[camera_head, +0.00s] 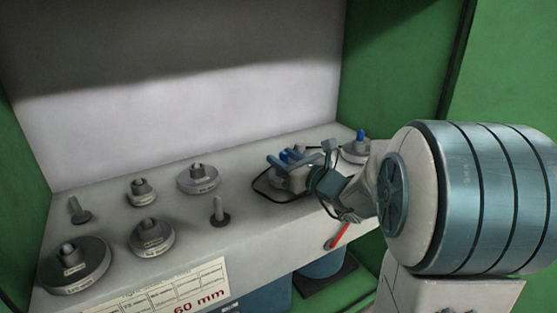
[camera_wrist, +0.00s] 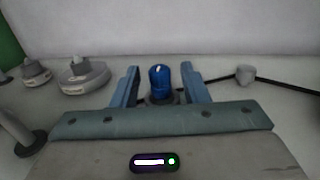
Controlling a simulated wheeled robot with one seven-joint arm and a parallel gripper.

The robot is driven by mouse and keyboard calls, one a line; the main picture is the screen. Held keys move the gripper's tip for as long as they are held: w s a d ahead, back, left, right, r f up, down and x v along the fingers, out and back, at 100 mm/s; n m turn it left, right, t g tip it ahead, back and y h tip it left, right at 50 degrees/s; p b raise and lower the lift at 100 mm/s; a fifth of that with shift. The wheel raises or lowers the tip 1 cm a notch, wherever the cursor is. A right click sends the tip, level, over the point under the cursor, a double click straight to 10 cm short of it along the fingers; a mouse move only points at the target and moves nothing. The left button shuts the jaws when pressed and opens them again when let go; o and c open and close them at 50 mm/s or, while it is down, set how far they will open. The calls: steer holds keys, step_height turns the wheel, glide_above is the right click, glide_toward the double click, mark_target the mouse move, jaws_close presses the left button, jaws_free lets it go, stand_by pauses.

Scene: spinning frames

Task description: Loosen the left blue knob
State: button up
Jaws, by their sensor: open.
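The left blue knob (camera_wrist: 160,82) stands upright between the two fingers of my gripper (camera_wrist: 158,75) in the wrist view, with a gap visible on each side. My gripper is open and the fingers do not visibly touch the knob. In the head view my gripper (camera_head: 285,160) reaches in from the right over a grey round base, and the left blue knob (camera_head: 291,154) shows partly behind the fingers. The lower part of the knob is hidden. A second blue knob (camera_head: 360,135) stands farther right on its own grey base.
Several grey round weights with knobs, such as one large disc (camera_head: 75,265), stand on the left of the white shelf (camera_head: 185,212). A grey peg (camera_head: 219,212) stands left of my gripper. A black cable (camera_wrist: 275,84) runs right of the knob. A red lever (camera_head: 338,237) is below.

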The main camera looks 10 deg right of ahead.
steer(key=shift+x, duration=1.15)
jaws_close()
